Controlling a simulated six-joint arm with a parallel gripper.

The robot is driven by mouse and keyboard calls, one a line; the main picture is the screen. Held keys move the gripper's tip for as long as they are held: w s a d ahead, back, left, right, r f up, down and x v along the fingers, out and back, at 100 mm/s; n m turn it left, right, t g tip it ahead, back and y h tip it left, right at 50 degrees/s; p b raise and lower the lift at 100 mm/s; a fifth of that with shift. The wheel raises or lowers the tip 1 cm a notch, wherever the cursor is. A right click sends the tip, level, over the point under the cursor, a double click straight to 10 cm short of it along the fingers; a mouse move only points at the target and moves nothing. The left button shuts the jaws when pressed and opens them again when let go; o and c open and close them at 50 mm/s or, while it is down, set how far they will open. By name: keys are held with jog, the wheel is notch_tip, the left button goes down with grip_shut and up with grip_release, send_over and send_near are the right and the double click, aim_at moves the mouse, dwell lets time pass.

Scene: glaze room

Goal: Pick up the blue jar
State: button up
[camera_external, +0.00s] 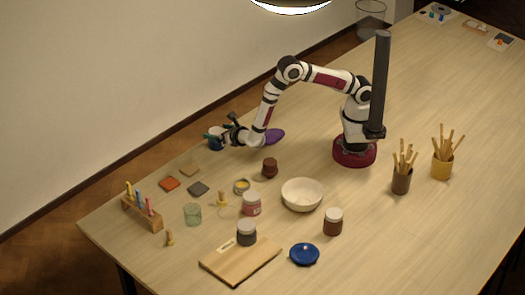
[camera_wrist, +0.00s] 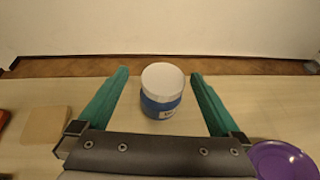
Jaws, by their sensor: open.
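The blue jar (camera_wrist: 160,104) has a white lid and a blue body with a pale label. In the wrist view it stands upright on the table between my gripper's two green fingers, with a gap on each side. My gripper (camera_wrist: 162,85) is open and empty. In the external view the jar (camera_external: 215,142) stands near the table's wall-side edge, partly hidden by my gripper (camera_external: 222,130).
A purple plate (camera_external: 275,136) lies close beside my gripper. A tan tile (camera_external: 190,171), an orange tile (camera_external: 169,184) and a grey tile (camera_external: 198,188) lie nearby.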

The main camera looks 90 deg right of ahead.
aim_at(216, 131)
jog(key=x, duration=0.5)
jog(key=shift+s+d+f, duration=0.15)
jog(key=shift+d+f, duration=0.1)
jog(key=shift+f, duration=0.15)
grip_shut()
